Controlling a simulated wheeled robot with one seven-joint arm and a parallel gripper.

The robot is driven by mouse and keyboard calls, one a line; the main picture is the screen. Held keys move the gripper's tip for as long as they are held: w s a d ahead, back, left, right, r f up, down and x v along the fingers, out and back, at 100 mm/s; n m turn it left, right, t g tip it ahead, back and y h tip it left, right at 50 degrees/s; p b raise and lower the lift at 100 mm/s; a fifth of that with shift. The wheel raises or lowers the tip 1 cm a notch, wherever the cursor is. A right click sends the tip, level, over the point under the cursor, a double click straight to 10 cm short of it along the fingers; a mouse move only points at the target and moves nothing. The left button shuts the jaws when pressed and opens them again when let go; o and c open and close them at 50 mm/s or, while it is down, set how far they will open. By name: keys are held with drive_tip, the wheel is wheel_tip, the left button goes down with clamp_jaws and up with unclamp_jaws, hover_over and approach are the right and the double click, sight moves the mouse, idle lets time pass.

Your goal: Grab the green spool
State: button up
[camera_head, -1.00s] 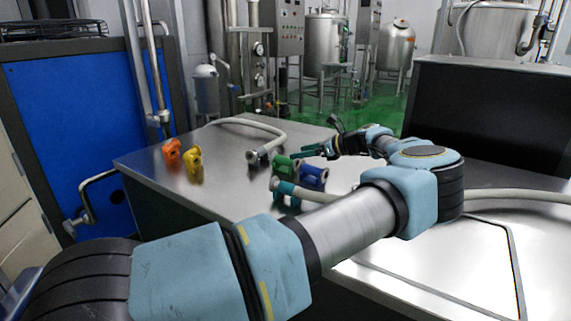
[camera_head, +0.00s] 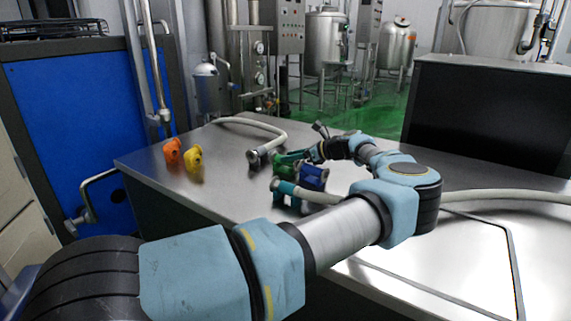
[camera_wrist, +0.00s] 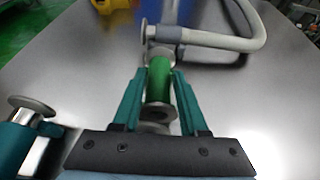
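The green spool (camera_head: 281,168) stands on the steel table, left of the blue spool (camera_head: 313,177). My gripper (camera_head: 291,157) reaches in from the right and overlaps the green spool in the head view. In the wrist view the green spool (camera_wrist: 158,80) lies between the two teal fingers of my gripper (camera_wrist: 160,76). The fingers are apart, one on each side of it, with what look like narrow gaps. The spool's silver flange ends show; contact with the fingers cannot be made out.
A teal hose fitting (camera_head: 285,192) is close in front; it shows at left in the wrist view (camera_wrist: 20,135). A pale hose (camera_head: 265,125) curves behind the spool. Orange (camera_head: 172,150) and yellow (camera_head: 194,158) spools stand at the left.

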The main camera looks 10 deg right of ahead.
clamp_jaws()
drive_tip(key=shift+r, duration=0.15)
idle(0.4)
